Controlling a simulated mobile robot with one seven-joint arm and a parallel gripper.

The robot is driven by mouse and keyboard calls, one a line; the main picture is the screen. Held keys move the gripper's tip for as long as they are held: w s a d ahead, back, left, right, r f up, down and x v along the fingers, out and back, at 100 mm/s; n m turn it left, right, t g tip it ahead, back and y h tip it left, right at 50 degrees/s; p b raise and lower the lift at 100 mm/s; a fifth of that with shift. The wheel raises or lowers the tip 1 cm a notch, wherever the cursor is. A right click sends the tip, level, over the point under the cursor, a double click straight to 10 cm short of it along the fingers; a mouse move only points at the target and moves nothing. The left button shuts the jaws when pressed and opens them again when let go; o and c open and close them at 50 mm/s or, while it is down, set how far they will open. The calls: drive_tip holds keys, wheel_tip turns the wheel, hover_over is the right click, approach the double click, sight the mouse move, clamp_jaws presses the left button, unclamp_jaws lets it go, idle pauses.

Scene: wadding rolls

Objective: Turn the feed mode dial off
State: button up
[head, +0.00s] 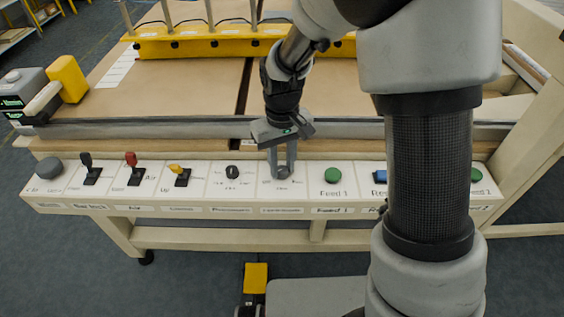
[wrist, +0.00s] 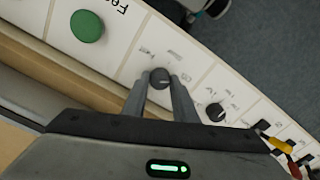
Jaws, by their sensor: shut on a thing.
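A grey dial (wrist: 160,77) sits between my two fingertips in the wrist view, on a white panel section with small printed marks around it. My gripper (wrist: 162,86) is shut on it from above, one finger on each side. In the head view my gripper (head: 283,174) reaches down to this dial, just left of the green Feed 1 button (head: 332,175). The fingers mostly hide the dial there, and its label is too small to read surely. Its pointer direction cannot be told.
A second black dial (head: 233,172) stands to the left on the control panel (head: 210,190). Further left are yellow (head: 176,171), red (head: 132,164) and black (head: 88,164) levers and a grey knob (head: 49,168). A blue button (head: 380,176) lies right, partly behind my arm.

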sight(282, 170)
drive_tip(key=shift+m, duration=0.3)
drive_tip(key=o, duration=1)
drive_tip(key=shift+o, duration=0.2)
drive_tip(key=shift+r, duration=0.1)
wheel_tip(282, 170, up, 17)
drive_tip(key=p, duration=0.4)
drive_tip(key=shift+r, duration=0.15)
